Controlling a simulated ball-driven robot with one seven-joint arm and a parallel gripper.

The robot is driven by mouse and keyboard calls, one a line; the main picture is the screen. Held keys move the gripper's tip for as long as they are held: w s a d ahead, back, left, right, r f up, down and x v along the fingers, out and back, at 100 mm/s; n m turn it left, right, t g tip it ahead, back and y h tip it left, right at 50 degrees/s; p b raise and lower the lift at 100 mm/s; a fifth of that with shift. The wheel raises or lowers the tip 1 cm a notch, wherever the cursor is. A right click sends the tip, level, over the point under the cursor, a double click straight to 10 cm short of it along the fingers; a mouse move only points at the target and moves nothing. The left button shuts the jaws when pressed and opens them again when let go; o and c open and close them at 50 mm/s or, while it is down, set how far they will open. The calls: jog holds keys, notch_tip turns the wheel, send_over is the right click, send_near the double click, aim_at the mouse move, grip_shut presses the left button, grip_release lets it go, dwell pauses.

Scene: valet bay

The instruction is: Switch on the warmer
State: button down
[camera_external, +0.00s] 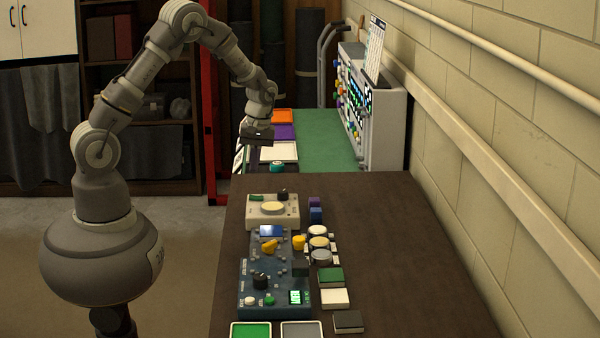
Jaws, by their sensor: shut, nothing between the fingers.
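An off-white box with a round cream plate on top, which looks like the warmer (272,222), stands at the far left end of the brown table. A small green switch (256,198) and a black knob (283,193) sit along its back edge. I cannot tell the switch's state. My gripper (254,168) is shut and empty, pointing down. In the picture it is above and slightly left of the box, apart from it.
A blue control box (246,285) with knobs, buttons and a lit green display stands nearer on the brown table (400,250). Small jars, blocks and trays lie around it. Behind is a green bench (325,140) with a panel of knobs (385,120). The table's right side is clear.

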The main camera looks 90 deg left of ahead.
aim_at(254, 194)
jog(key=f, duration=0.2)
jog(key=f+b, duration=0.1)
jog(key=f, duration=0.2)
jog(key=s+f, duration=0.1)
jog(key=f, duration=0.1)
jog(key=shift+f, duration=0.25)
jog(key=shift+s+f+b, duration=0.1)
jog(key=shift+f+b, duration=0.15)
jog(key=shift+b, duration=0.1)
jog(key=shift+w, duration=0.2)
jog(key=shift+w+r, duration=0.2)
jog(key=shift+w, duration=0.45)
jog(key=shift+p, duration=0.3)
